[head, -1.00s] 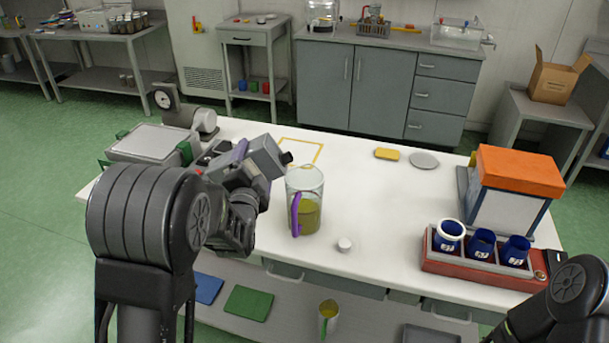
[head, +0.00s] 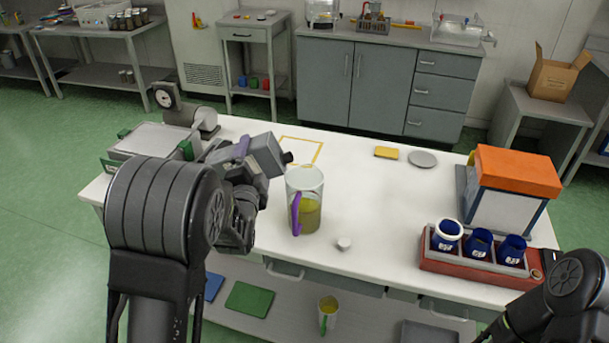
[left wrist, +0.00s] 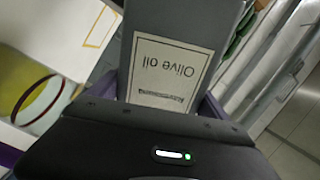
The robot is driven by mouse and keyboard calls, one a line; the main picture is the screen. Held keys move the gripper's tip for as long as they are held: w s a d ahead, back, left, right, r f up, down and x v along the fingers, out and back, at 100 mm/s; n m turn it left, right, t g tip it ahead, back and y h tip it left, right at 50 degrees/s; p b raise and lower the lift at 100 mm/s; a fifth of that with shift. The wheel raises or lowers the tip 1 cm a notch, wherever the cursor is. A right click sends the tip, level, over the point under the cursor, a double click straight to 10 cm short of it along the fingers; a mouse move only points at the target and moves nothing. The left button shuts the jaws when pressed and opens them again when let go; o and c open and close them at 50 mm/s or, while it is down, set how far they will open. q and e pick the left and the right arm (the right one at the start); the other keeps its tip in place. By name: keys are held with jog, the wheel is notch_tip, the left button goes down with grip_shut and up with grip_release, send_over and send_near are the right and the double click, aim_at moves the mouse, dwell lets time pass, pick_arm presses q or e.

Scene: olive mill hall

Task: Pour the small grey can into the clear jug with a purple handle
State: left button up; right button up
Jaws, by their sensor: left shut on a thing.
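My left gripper (head: 240,156) is shut on the small grey can (head: 266,153), which has an "Olive oil" label in the left wrist view (left wrist: 165,70). The can is tilted to the right, its dark spout pointing toward the top of the clear jug (head: 306,180). The spout is close to the jug's rim at its upper left; I cannot tell whether it is over the opening, and I see no stream. The jug stands upright on the white table, its purple handle (head: 296,214) toward me, with yellow-green liquid in its lower part. My right gripper is out of view.
A small white cap (head: 344,244) lies right of the jug. A red rack (head: 470,266) with blue cups and an orange-topped box (head: 516,170) stand at the right. A scale-like device (head: 157,140) is at the left.

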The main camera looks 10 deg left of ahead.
pick_arm(q)
jog(key=shift+r+m+p, duration=0.4)
jog(key=shift+r+p, duration=0.2)
jog(key=shift+p, duration=0.05)
jog(key=shift+w+d+f+m, duration=0.1)
jog(key=shift+w+d+m, duration=0.05)
jog(key=shift+d+m, duration=0.65)
dwell(1.2)
jog(key=shift+r+m+p, duration=0.35)
jog(key=shift+m+p, duration=0.25)
jog(key=shift+p, duration=0.05)
dwell(1.5)
jog(key=shift+a+f+n+b, duration=0.1)
jog(key=shift+f+n+b, duration=0.2)
jog(key=shift+f+b, duration=0.3)
jog(key=shift+s+a+n+b, duration=0.2)
jog(key=shift+a+n+b, duration=0.2)
jog(key=shift+a+n, duration=0.6)
jog(key=f+n+b, duration=0.1)
jog(key=f+b, duration=0.1)
jog(key=b, duration=0.1)
jog(key=shift+d+f+n+b, duration=0.2)
jog(key=shift+n+b, duration=0.1)
jog(key=shift+n, duration=0.6)
jog(key=shift+d+r, duration=0.2)
jog(key=shift+r, duration=0.2)
